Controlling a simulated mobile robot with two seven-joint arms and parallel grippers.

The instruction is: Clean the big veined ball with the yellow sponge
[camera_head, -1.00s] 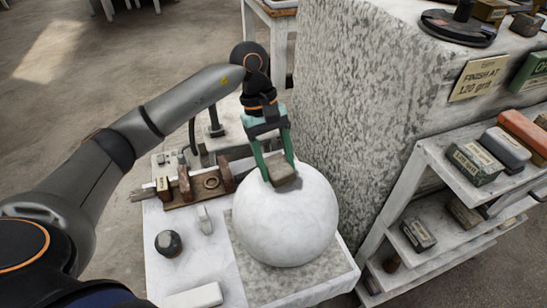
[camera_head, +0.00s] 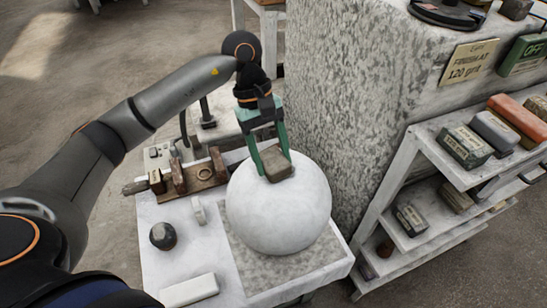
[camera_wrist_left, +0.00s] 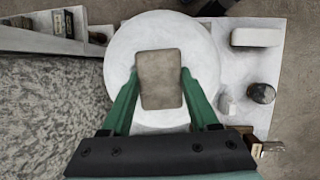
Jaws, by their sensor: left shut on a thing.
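The big ball (camera_head: 278,212) is white with faint grey mottling and sits on a grey stone slab on the white table. My left gripper (camera_head: 273,160) comes down from above with its green fingers shut on a grey-brown, rounded block (camera_head: 276,166), which looks like a sponge but not clearly yellow. The block is at the ball's upper surface and seems to touch it. In the left wrist view, the block (camera_wrist_left: 159,79) lies between the fingers and hides the middle of the ball (camera_wrist_left: 122,45). My right gripper is not in view.
A large speckled stone block (camera_head: 345,100) and a shelf unit (camera_head: 440,150) stand right.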

